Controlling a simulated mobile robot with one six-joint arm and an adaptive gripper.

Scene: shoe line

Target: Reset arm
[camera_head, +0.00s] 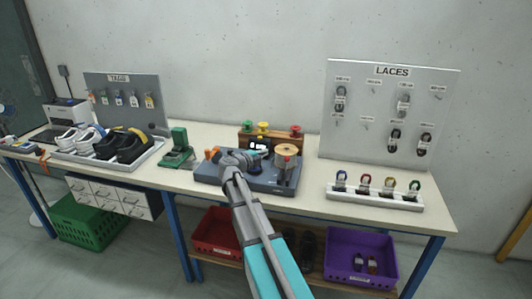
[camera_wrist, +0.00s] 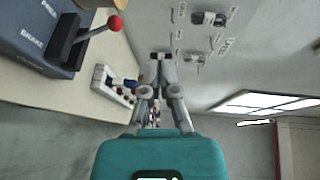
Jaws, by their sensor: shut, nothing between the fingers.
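My arm (camera_head: 262,238) rises from the bottom of the head view and ends over the grey-blue machine (camera_head: 206,176) on the table. My gripper (camera_wrist: 160,57) shows clearly in the wrist view, its two fingertips together and nothing held. In the head view I cannot make out the fingertips. The machine also fills the upper left of the wrist view, with a red-knobbed lever (camera_wrist: 114,23). The fingers look apart from it. The lace tray (camera_wrist: 98,78) appears beyond and left of the fingers.
A white tray (camera_head: 345,195) of several coloured laces stands right, before the laces board (camera_head: 365,100). A shoe tray (camera_head: 80,158) and green stand (camera_head: 178,150) are left. Red crate (camera_head: 212,245) and purple crate (camera_head: 350,245) sit below. The table (camera_head: 430,218) is clear at the right end.

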